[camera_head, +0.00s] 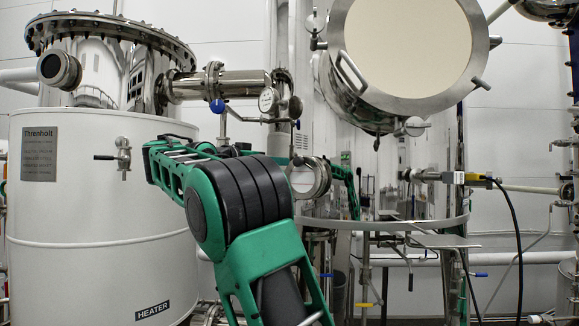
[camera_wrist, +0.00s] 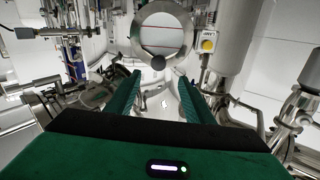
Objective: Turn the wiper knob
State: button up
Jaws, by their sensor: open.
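In the wrist view my gripper (camera_wrist: 159,77) is open, its two green fingers spread apart with nothing between them. Ahead of the fingertips is a round sight glass (camera_wrist: 164,36) with a metal rim and reddish lines across its pale face. A small dark round knob (camera_wrist: 158,62) sits at the rim's lower edge, just beyond the gap between the fingers; it may be the wiper knob, but it is too small to be sure. The fingers look apart from it. In the head view a small round sight glass (camera_head: 309,178) is beside my green arm; my gripper is not clearly visible there.
The white heater tank (camera_head: 95,240) stands at left with a small valve (camera_head: 122,155). A large round hatch (camera_head: 408,50) overhangs at upper right. Metal pipes crowd both sides of the gripper.

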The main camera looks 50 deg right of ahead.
aim_at(296, 161)
jog(key=d, duration=0.7)
jog(key=w+d, duration=0.1)
jog(key=d, duration=0.2)
jog(key=shift+d, duration=0.35)
jog(key=c, duration=1)
jog(key=shift+a, duration=0.15)
jog(key=shift+c, duration=0.2)
